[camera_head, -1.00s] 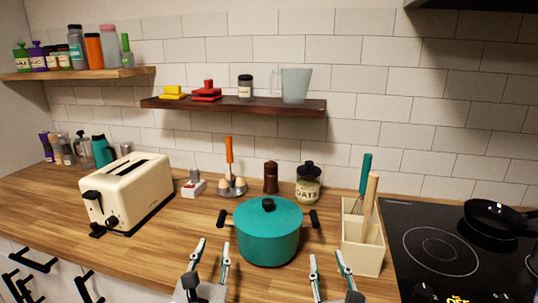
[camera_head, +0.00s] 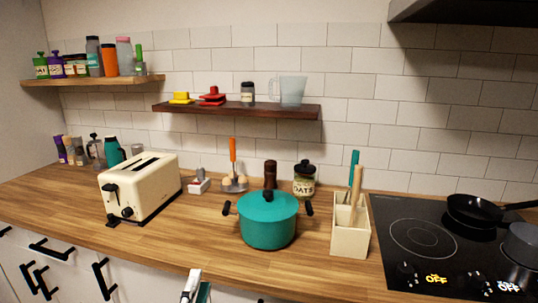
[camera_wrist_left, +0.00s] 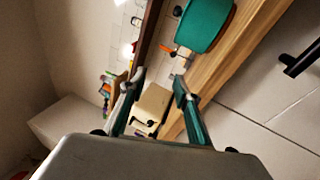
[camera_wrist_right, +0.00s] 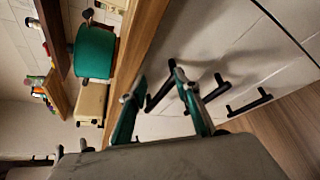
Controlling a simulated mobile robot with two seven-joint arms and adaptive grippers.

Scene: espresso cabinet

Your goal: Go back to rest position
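My left gripper (camera_head: 197,288) shows at the bottom edge of the head view, in front of the counter. In the left wrist view its fingers (camera_wrist_left: 158,86) stand apart with nothing between them. My right gripper is outside the head view. In the right wrist view its fingers (camera_wrist_right: 156,84) stand apart and empty, in front of the cabinet fronts. The teal pot (camera_head: 268,220), lid on, stands on the wooden counter (camera_head: 165,238), apart from both grippers.
A cream toaster (camera_head: 140,186) stands left of the pot and a utensil holder (camera_head: 350,228) right of it. The black cooktop (camera_head: 425,240) carries a pan (camera_head: 478,211). Cabinet doors with black handles (camera_head: 105,280) lie below the counter. The counter front is clear.

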